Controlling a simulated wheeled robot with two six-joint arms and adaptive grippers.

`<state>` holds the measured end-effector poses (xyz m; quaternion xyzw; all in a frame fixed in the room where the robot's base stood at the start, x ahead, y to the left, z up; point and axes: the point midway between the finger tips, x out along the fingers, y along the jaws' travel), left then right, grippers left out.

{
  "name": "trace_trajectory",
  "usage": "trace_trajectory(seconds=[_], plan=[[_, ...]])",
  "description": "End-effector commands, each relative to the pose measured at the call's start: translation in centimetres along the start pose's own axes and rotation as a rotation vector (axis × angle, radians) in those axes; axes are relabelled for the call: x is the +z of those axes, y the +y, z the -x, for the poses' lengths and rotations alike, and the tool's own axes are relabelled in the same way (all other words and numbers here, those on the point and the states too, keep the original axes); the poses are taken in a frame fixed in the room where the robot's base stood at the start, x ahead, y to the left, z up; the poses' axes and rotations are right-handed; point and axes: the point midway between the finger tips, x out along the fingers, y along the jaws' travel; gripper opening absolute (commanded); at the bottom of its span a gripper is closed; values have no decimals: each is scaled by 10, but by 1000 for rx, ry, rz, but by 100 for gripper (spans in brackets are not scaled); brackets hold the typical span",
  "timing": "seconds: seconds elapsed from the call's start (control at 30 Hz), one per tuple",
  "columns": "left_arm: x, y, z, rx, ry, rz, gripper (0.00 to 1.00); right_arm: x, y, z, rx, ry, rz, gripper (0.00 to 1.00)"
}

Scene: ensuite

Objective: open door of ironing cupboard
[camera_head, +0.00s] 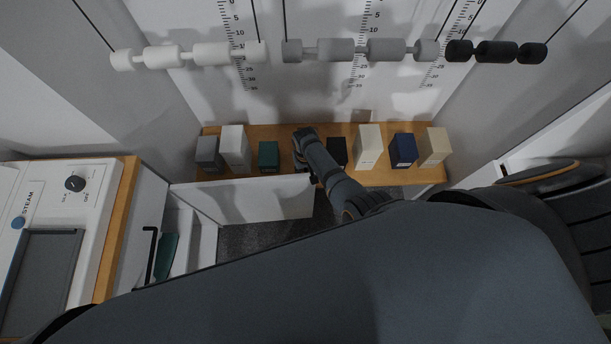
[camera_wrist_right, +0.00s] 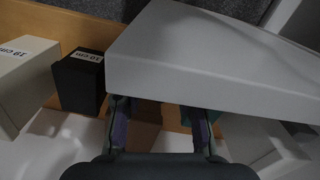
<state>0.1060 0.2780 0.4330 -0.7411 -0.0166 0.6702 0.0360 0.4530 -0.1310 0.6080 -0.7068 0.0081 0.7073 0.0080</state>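My right arm reaches across to the panel's right end, with the right gripper (camera_head: 304,172) mostly hidden by the arm. In the right wrist view the two fingers (camera_wrist_right: 160,125) are apart, with their tips at the edge of the white panel (camera_wrist_right: 215,70). Contact is unclear. A white unit (camera_head: 100,200) at left bears a "STEAM" label and a knob; a black bar handle (camera_head: 150,255) shows beside it. My left gripper is out of view.
Several boxes stand on the wooden shelf (camera_head: 285,133), including a green one (camera_head: 268,155), a black one (camera_head: 337,152) and a blue one (camera_head: 403,150). Rollers (camera_head: 190,54) hang on cords above. My own grey body fills the lower foreground. Dark carpet (camera_head: 245,236) is clear.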

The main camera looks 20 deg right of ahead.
Motion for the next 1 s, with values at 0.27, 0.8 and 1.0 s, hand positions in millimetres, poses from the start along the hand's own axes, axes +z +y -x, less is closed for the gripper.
trace_trajectory(seconds=[0.27, 0.8, 1.0], plan=[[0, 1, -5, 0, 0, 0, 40, 0, 0, -4, 0, 1, 0, 34], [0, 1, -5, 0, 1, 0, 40, 0, 0, -5, 0, 1, 0, 0], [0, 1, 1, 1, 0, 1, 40, 4, 3, -3, 0, -1, -5, 0]])
